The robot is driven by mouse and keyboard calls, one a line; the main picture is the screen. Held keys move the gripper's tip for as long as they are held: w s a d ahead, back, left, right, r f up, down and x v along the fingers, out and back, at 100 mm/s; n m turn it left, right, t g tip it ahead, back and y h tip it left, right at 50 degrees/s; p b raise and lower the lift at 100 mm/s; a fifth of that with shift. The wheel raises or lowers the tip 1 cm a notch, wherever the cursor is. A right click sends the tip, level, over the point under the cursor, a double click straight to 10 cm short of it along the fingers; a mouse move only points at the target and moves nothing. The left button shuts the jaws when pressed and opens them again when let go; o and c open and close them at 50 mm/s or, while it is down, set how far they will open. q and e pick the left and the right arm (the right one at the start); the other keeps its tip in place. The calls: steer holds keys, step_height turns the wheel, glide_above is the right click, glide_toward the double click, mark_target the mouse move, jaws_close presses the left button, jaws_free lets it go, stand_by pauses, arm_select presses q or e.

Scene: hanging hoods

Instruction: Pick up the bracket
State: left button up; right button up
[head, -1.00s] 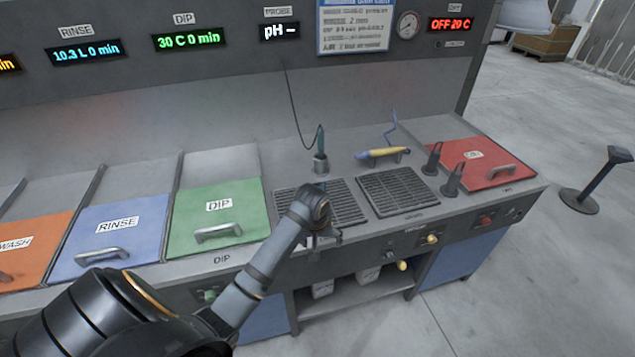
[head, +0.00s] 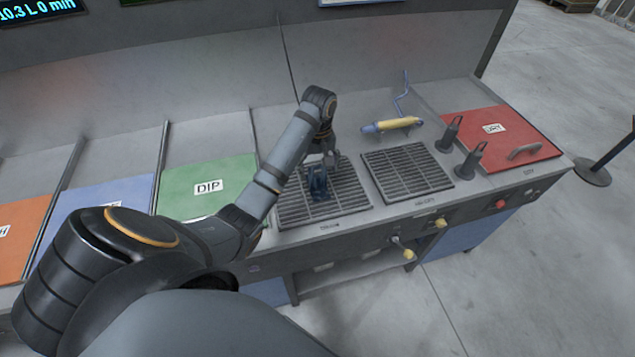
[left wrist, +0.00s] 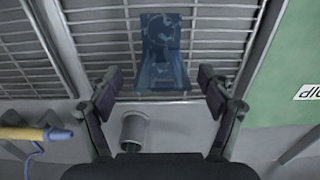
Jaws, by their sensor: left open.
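The blue bracket (head: 318,184) sits on the left slotted grate (head: 345,200) in the head view. In the left wrist view the bracket (left wrist: 165,50) has a flat plate and an upright part, and lies ahead of the fingers. My left gripper (head: 322,158) is open and empty, pointing down just above and behind the bracket. In the wrist view its two fingertips (left wrist: 158,80) stand apart on either side of the bracket's near end. I cannot tell whether they touch it. My right gripper is not in view.
A second grate (head: 408,172) lies to the right, with a yellow-handled tool (head: 398,125) behind it and two dark upright posts (head: 470,160) beside it. A grey cup (left wrist: 134,126) stands near the gripper. Green (head: 200,178) and red (head: 500,135) lids flank the grates.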

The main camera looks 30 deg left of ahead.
mark_target(318, 178)
arm_select(q)
steer(key=shift+w+a+f, duration=0.15)
steer(key=shift+w+f, duration=0.1)
steer(key=shift+f, duration=0.25)
steer(key=shift+s+f+b, duration=0.35)
steer(key=shift+f+b, duration=0.25)
steer(key=shift+f, duration=0.05)
steer(key=shift+s+f+p, duration=0.15)
steer(key=shift+s+p, duration=0.05)
steer(key=shift+p, duration=0.45)
step_height(318, 178, down, 2)
steer(key=shift+w+f, duration=0.15)
steer(key=shift+f, duration=0.1)
steer(key=shift+w+f, duration=0.15)
steer(key=shift+f, duration=0.1)
steer(key=shift+r, duration=0.15)
steer(key=c, duration=1.6)
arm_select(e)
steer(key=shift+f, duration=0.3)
arm_select(q)
steer(key=shift+o, duration=0.2)
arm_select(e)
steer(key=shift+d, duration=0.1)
